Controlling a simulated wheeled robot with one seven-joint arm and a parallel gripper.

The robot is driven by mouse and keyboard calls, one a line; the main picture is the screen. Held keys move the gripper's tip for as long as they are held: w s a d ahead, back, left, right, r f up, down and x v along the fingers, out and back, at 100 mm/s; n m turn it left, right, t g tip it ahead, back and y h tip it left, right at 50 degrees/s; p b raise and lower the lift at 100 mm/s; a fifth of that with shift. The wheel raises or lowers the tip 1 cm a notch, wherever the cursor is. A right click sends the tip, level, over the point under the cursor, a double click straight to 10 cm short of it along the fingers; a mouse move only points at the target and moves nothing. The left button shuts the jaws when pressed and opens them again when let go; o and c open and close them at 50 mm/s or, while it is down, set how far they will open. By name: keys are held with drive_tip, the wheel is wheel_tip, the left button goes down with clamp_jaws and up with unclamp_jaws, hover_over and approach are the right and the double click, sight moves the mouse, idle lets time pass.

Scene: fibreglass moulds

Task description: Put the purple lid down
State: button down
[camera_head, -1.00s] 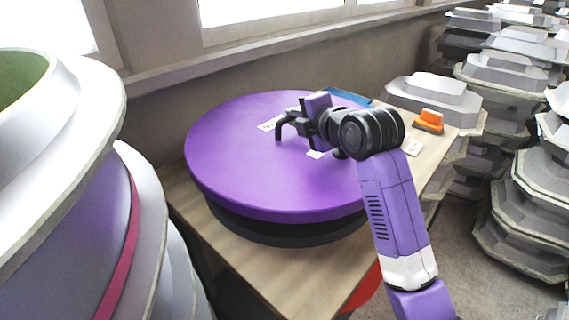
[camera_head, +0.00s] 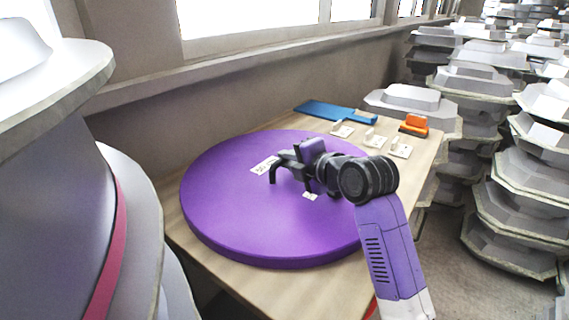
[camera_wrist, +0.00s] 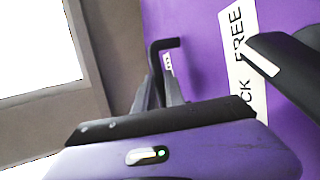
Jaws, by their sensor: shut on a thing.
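The purple lid (camera_head: 225,215) is a large flat disc lying level at the height of the wooden table top, its near edge close to the table's front. I see no gap beneath it. White labels are on its upper face; in the wrist view the lid (camera_wrist: 200,35) fills the right side, with a label reading "FREE" (camera_wrist: 240,45). My gripper (camera_head: 290,180) is over the middle of the lid and shut on it by dark parts at its centre. The exact grip is hard to make out, and the lid's underside is hidden.
The wooden table (camera_head: 290,290) has bare strips in front and at the right. A blue flat object (camera_head: 330,111), white clip-like pieces (camera_head: 375,138) and an orange item (camera_head: 415,122) lie behind. Large moulds (camera_head: 60,150) stand close at left; stacked moulds (camera_head: 515,200) stand at right.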

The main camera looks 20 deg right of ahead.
drive_tip(key=shift+r, duration=0.15)
drive_tip(key=c, duration=1.8)
unclamp_jaws()
drive_tip(key=shift+f, duration=0.25)
drive_tip(key=shift+c, duration=0.2)
drive_tip(key=o, duration=0.4)
drive_tip(key=shift+o, duration=0.2)
drive_tip(key=shift+r, duration=0.25)
drive_tip(key=p+v, duration=0.3)
drive_tip(key=v, duration=0.9)
drive_tip(key=shift+f+p, duration=0.15)
drive_tip(key=shift+p, duration=0.15)
